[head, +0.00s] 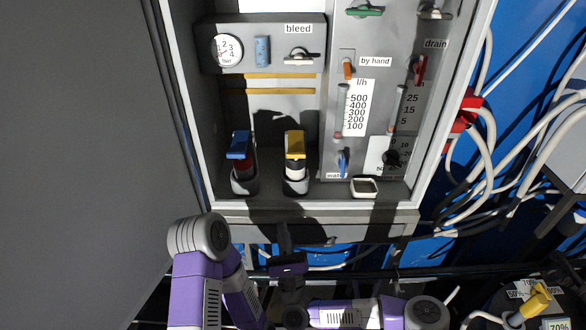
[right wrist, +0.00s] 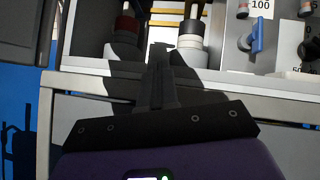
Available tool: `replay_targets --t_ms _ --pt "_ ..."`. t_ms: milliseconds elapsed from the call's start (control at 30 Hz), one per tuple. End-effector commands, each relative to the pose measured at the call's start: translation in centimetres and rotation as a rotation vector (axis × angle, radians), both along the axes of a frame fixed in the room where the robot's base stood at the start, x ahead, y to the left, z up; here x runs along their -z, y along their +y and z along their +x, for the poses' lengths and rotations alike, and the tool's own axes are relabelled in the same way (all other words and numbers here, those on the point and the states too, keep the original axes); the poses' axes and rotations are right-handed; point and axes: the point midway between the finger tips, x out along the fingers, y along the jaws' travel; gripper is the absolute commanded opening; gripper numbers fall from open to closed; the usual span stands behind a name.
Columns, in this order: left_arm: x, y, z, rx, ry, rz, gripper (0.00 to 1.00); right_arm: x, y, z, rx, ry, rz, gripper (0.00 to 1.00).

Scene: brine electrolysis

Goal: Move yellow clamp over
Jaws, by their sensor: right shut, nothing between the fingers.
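The yellow clamp (head: 295,144) sits on top of a white and dark fitting in a grey cup on the cabinet's bottom shelf. It is left of the cabinet's middle. My right gripper (head: 284,232) is below and in front of the cabinet's lower edge, pointing toward the cabinet, apart from the clamp. In the right wrist view its fingers (right wrist: 160,52) are shut and empty, with the white and dark fitting just beyond them; the yellow top is out of that view. My left arm shows at the lower left, but its gripper is not seen.
A blue clamp (head: 239,145) on a dark red fitting stands left of the yellow one. A small white dish (head: 365,187) and a blue valve handle (head: 343,163) are to its right. The cabinet's front ledge (head: 315,213) lies between gripper and shelf. White cables (head: 480,190) hang at right.

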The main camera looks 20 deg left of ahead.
Motion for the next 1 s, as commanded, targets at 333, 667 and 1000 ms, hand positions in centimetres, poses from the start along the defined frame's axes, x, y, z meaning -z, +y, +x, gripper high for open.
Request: replay_targets --t_ms 333,667,1000 --pt "-1.0 0.0 0.0 0.0 0.0 0.0 0.43 -4.5 -2.2 1.8 0.004 -0.018 0.291 0.0" --pt "-2.9 0.0 0.0 0.0 0.0 0.0 0.43 -9.5 -0.8 6.4 0.005 -0.018 0.286 0.0" --pt "-4.7 0.0 0.0 0.0 0.0 0.0 0.43 -13.9 -0.5 7.5 0.001 -0.014 0.285 0.0"
